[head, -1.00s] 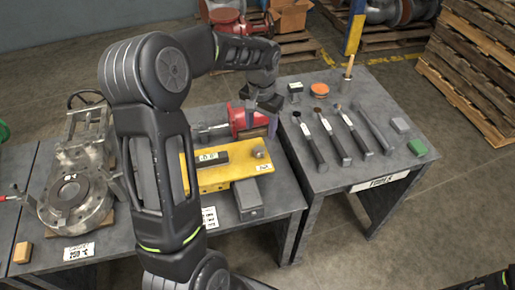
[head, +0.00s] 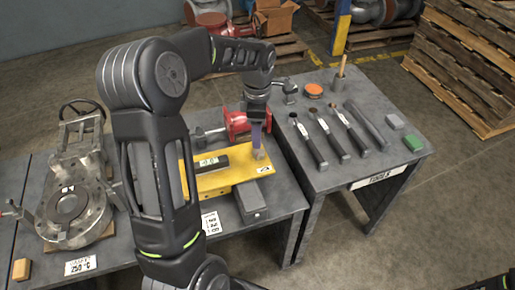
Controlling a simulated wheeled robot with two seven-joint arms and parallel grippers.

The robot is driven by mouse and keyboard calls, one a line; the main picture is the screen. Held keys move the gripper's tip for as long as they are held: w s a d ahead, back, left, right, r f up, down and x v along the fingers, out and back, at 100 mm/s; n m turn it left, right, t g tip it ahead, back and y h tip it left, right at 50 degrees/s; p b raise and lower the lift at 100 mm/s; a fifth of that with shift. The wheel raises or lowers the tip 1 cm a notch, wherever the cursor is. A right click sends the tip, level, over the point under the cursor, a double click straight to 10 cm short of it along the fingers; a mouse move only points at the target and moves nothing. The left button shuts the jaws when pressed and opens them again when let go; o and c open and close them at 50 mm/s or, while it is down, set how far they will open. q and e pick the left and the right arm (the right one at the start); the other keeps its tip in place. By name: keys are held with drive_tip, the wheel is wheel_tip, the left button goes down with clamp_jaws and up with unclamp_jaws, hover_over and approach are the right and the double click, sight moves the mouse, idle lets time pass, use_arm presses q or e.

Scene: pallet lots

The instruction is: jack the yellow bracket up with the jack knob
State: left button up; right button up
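The yellow bracket (head: 228,180) lies on the dark bench in the middle of the head view, with a labelled dark bar on top and a grey block under its front right part. The small grey jack knob (head: 259,155) stands at the bracket's right end. My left gripper (head: 257,143) points down right at the knob, its fingers at or just above it. The fingers line up in this view, so I cannot tell their gap or whether they touch the knob. My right gripper is not in view; only a dark part shows at the bottom right corner.
A red vise (head: 236,122) stands just behind the bracket. A metal valve body (head: 70,200) is at the left.

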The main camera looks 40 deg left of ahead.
sight(258, 152)
use_arm(q)
drive_tip(key=shift+f, duration=3.95)
clamp_jaws()
